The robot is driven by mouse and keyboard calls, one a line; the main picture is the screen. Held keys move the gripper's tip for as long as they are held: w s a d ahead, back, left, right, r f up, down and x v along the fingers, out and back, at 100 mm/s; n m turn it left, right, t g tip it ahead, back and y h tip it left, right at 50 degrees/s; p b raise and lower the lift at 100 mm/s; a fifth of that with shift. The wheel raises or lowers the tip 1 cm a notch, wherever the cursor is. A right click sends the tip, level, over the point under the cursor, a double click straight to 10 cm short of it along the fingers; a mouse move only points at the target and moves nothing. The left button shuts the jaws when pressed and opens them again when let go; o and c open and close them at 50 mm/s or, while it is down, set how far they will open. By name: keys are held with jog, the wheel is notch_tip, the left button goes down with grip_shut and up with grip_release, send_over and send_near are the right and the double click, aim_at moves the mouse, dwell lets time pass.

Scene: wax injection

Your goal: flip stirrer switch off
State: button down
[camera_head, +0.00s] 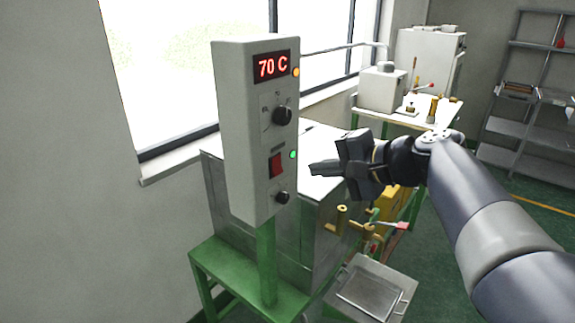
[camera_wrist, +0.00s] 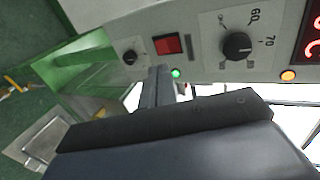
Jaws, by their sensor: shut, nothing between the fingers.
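The stirrer switch is a red rocker (camera_head: 275,164) low on the grey control box (camera_head: 235,125), with a lit green lamp (camera_head: 292,155) beside it. In the wrist view the red switch (camera_wrist: 168,44) is just beyond my fingertips, with the green lamp (camera_wrist: 176,73) close to them. My gripper (camera_head: 314,168) is shut and empty, pointing left at the box a short way to the right of the switch. The fingers also show in the wrist view (camera_wrist: 158,72). I cannot tell for sure whether the tips touch the panel; in the head view they look apart from it.
Above the switch are a large black knob (camera_head: 282,115) and a display reading 70 C (camera_head: 271,67) with an orange lamp (camera_head: 296,72). A small black knob (camera_head: 282,197) is below. A metal tank (camera_head: 312,235) stands behind the box, and a metal tray (camera_head: 368,292) lies lower right.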

aim_at(277, 176)
jog(key=p+x, duration=0.1)
jog(key=x, duration=0.8)
jog(key=shift+a+f+p, duration=0.1)
jog(key=shift+p, duration=0.25)
jog(key=f+b, duration=0.1)
jog(key=b, duration=0.2)
jog(key=shift+w, duration=0.1)
jog(key=shift+a+f+t+y+b, duration=0.1)
jog(key=shift+t+y+b, duration=0.25)
jog(key=shift+b, duration=0.7)
jog(key=b, duration=0.4)
jog(key=t+y+b, duration=0.1)
jog(key=b, duration=0.3)
jog(key=shift+a+f+y, duration=0.1)
jog(key=shift+f+y, duration=0.1)
jog(key=shift+y, duration=0.05)
